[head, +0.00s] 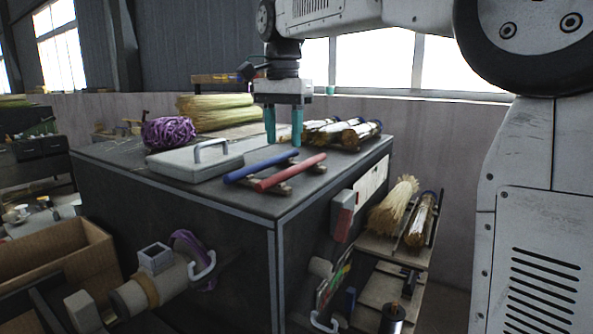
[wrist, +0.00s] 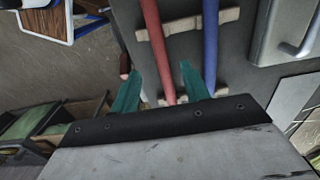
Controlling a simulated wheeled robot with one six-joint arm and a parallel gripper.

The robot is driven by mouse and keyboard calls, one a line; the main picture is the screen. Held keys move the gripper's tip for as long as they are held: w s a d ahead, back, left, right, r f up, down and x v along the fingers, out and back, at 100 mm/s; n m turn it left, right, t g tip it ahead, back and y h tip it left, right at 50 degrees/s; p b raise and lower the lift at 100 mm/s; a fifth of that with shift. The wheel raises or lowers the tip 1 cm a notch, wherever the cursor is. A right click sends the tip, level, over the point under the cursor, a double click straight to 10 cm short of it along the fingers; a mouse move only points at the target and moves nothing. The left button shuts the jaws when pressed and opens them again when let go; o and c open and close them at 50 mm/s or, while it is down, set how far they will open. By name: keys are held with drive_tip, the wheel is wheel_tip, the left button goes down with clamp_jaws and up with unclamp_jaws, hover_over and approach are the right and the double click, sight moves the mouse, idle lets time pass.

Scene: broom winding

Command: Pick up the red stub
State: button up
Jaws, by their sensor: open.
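The red stub (head: 291,172) is a slim red rod lying on wooden rests on the dark bench top, near its front right corner. It also shows in the wrist view (wrist: 157,48), running down between my fingers as seen from above. A blue rod (head: 261,166) lies parallel beside it, to its left in the head view; in the wrist view it is on the right (wrist: 210,45). My gripper (head: 284,138) has two teal fingers, spread apart and empty, pointing down above the bench behind the rods. In the wrist view, my gripper (wrist: 158,90) has the red stub's line between its fingertips.
A grey case (head: 194,163) with a handle lies left of the rods. Purple cord (head: 168,132) and straw bundles (head: 215,112) lie behind it. Several wrapped bundles (head: 343,133) lie at the bench's back right. A side shelf (head: 405,245) stands lower on the right.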

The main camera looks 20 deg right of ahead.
sight(283, 171)
wheel_tip(283, 171, down, 7)
drive_tip(key=shift+f, duration=0.2)
idle(0.3)
clamp_jaws()
